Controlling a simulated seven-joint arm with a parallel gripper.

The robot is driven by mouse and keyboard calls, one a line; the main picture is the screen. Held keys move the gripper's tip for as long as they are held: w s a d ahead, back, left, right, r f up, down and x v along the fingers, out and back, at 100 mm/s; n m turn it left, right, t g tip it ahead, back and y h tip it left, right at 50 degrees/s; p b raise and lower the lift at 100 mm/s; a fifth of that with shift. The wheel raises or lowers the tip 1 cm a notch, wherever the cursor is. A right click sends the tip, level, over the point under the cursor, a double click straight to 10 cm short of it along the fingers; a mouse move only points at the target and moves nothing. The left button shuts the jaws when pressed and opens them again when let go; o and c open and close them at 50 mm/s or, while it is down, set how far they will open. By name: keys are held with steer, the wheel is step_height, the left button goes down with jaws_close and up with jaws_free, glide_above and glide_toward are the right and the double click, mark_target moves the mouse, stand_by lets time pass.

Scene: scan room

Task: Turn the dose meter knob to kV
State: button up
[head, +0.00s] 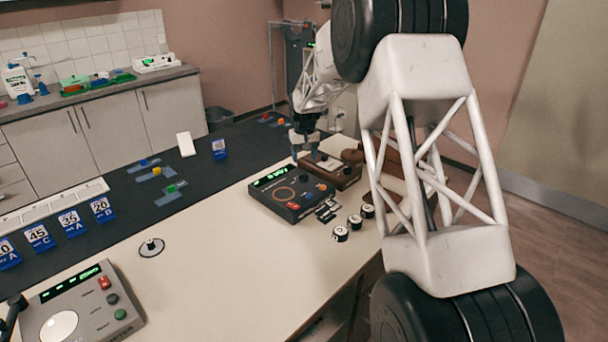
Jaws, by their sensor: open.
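My gripper (305,150) is open. It points down at the left end of a small brown box (335,172) with a light top panel and a dark knob. I cannot tell whether a finger touches the box. A dark unit (265,197) with a green display, an orange ring, small knobs and a red button sits just in front of it. A grey unit (65,322) with a green display and coloured buttons is at the lower left.
Several round black-and-white pieces (340,234) lie right of the dark unit. A small round piece (151,247) stands on the pale bench top. Blue number stands (70,222) line the left side. The bench between the grey and dark units is mostly clear.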

mark_target(304, 175)
steer(key=shift+w+f, duration=0.1)
steer(key=shift+f, duration=0.05)
stand_by(0.3)
steer(key=shift+f, duration=3.8)
steer(key=c, duration=0.9)
